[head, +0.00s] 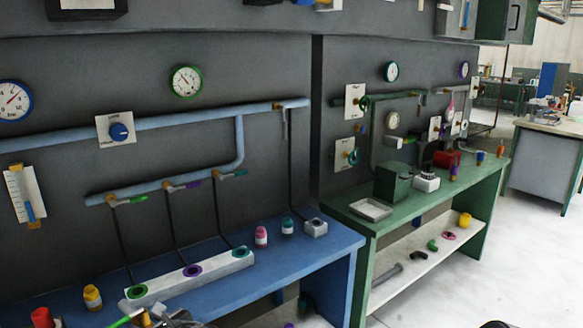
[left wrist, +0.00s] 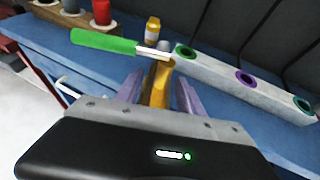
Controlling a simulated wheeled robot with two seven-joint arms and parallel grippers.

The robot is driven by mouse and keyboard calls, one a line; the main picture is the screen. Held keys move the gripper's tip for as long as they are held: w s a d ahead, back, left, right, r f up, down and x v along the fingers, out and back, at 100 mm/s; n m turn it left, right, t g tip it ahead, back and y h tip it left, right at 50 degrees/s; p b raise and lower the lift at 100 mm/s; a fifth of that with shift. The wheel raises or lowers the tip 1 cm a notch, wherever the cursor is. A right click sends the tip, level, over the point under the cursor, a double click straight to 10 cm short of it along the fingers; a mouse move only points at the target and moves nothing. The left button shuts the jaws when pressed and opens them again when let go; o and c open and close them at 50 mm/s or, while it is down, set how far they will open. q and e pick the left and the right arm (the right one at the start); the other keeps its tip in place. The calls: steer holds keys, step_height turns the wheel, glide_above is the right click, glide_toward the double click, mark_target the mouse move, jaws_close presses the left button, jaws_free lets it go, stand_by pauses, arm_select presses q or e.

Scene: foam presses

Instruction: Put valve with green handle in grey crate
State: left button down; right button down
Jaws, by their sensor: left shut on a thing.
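The valve with the green handle shows in the left wrist view, with its brass body (left wrist: 160,85) between the purple fingers of my left gripper (left wrist: 159,92). Its green handle (left wrist: 103,41) points up and left. In the head view the green handle (head: 127,318) shows at the bottom left edge, and my left gripper (head: 160,321) is partly cut off. The gripper is shut on the valve above the blue bench. A shallow, open grey tray (head: 371,209) sits on the green bench; I cannot tell if it is the grey crate. My right gripper is not in view.
The blue bench (head: 285,262) carries a white block (head: 215,266) with coloured ring ports, a yellow bottle (head: 92,297), small pink (head: 261,237) and teal-capped bottles, and a grey box (head: 315,228). The green bench has a dark green box (head: 392,182). Pipes run along the wall.

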arm_select(q)
steer(key=d+m+t+h, duration=0.5)
steer(key=d+m+h, duration=0.5)
steer(key=d, duration=0.4)
steer(key=shift+w+d+r+m+t+h, duration=0.3)
steer(key=shift+w+d+m+h, duration=0.1)
steer(key=shift+w+h, duration=0.1)
steer(key=v, duration=0.4)
steer(key=shift+s+r, duration=0.2)
